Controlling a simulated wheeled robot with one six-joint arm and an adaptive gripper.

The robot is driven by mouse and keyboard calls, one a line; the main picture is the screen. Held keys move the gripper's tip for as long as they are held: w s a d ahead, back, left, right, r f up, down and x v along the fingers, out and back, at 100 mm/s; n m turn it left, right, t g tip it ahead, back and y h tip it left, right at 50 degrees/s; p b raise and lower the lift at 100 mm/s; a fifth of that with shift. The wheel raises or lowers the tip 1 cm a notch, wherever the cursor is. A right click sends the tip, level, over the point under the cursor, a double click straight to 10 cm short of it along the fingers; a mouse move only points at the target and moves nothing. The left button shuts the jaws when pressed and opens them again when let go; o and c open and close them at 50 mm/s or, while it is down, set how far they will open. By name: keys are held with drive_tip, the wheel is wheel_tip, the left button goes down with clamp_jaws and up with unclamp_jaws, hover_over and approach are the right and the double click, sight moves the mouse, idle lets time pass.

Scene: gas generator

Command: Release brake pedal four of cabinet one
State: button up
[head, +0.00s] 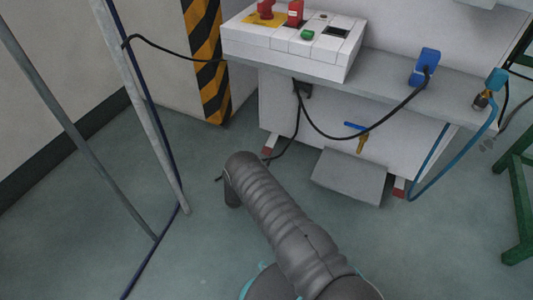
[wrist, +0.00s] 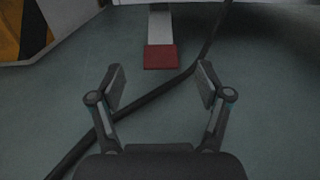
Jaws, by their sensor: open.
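A red brake pedal (wrist: 160,57) on a grey metal bar shows at the top middle of the wrist view, low by the floor under the cabinet edge. In the head view, red pedals sit at the cabinet's lower left (head: 270,149) and lower right (head: 399,188); no number is readable on them. The white cabinet (head: 282,108) stands beyond my arm. My gripper (wrist: 162,84) is open and empty, its two fingers apart, with the pedal ahead between them and not touched. In the head view my arm hides the gripper's fingers.
A black cable (wrist: 150,95) lies across the floor beneath my fingers. A grey plate (head: 350,178) juts from the cabinet front. Metal poles (head: 150,120) stand at left, a green frame (head: 518,215) at right. Blue hoses (head: 432,175) hang at right.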

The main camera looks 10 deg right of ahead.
sight(266, 153)
wheel_tip(266, 153, down, 2)
drive_tip(key=shift+f, duration=0.15)
drive_tip(key=x, duration=0.3)
drive_tip(key=b+x, duration=0.1)
drive_tip(key=x, duration=0.3)
drive_tip(key=shift+w+d+r, duration=0.15)
drive_tip(key=shift+d+r, duration=0.05)
drive_tip(key=shift+r, duration=0.05)
